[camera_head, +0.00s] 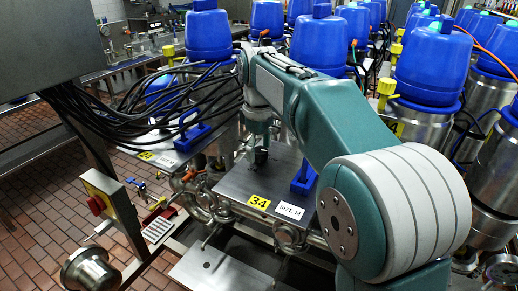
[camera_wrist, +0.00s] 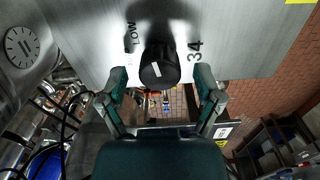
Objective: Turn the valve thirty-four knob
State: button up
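The valve thirty-four knob (camera_wrist: 160,65) is black and round, with a white line on its face, on a brushed metal plate (camera_wrist: 240,40). "34" is printed beside it, and "LOW" is on the other side. My gripper (camera_wrist: 161,76) is open, with one finger to each side of the knob and a visible gap to both. In the head view the small dark knob (camera_head: 260,156) stands on the plate, with my gripper (camera_head: 259,141) pointing down just above it. The plate's front carries a yellow "34" label (camera_head: 259,202) and a white "SIZE: M" label (camera_head: 290,211).
Several blue-topped valve actuators (camera_head: 318,42) stand behind and to the right. A bundle of black cables (camera_head: 145,113) hangs left of the plate. A blue handle (camera_head: 304,178) is beside the knob. A red button box (camera_head: 106,203) is at lower left. A round gauge (camera_wrist: 21,46) shows at left.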

aim_at(258, 149)
notch_tip(258, 149, up, 12)
dwell(0.7)
jog(key=shift+a, duration=0.1)
